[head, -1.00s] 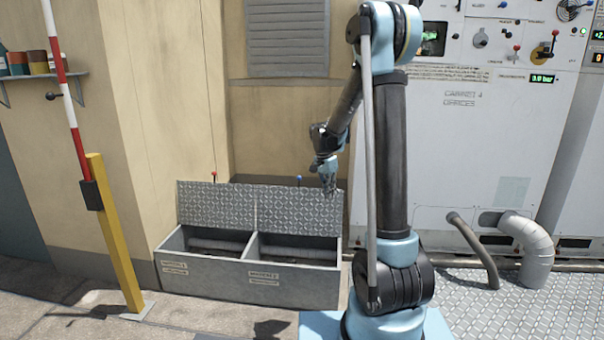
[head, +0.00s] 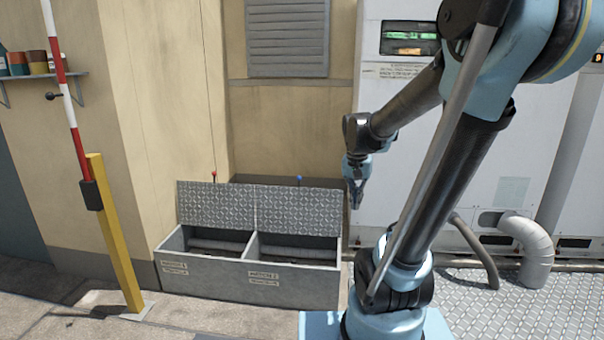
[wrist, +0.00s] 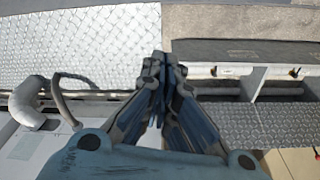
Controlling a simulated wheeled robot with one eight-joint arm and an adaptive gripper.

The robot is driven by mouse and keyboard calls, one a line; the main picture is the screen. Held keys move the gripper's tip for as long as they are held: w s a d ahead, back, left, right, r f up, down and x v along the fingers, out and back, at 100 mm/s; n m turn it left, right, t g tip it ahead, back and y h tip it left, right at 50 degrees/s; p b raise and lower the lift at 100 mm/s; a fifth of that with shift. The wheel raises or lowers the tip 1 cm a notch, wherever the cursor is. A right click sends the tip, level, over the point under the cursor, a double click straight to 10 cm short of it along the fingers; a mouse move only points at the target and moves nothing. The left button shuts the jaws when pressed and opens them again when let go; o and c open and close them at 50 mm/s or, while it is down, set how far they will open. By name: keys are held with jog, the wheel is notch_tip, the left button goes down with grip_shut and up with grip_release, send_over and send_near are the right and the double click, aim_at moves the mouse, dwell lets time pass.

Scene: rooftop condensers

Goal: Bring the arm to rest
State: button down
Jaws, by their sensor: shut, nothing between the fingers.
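My gripper (head: 356,194) hangs fingers down in the head view, just right of the open two-part floor box (head: 215,290) and in front of the white cabinet. Its fingers are together and hold nothing. In the wrist view the closed fingertips (wrist: 158,62) are at the middle, above the gap between the box and the metal plate floor. My arm leans to the right in the head view and hides much of the cabinet front.
The box lids (head: 215,207) stand raised against the wall. A yellow post (head: 116,235) with a red-and-white pole (head: 62,80) stands at the left. A bent grey pipe (head: 535,248) rises at the right. The paving in front of the box is clear.

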jog(key=s+f+n, duration=0.2)
jog(key=s+f, duration=0.1)
jog(key=s, duration=0.5)
jog(key=s+d+f+n, duration=0.1)
jog(key=s+f, duration=0.3)
jog(key=s, duration=0.4)
jog(key=shift+s+d+n+t+y, duration=0.15)
jog(key=shift+d+n+t+y, duration=0.2)
jog(key=shift+n, duration=0.55)
jog(key=shift+a, duration=0.1)
jog(key=shift+w+f, duration=0.25)
jog(key=shift+w, duration=0.2)
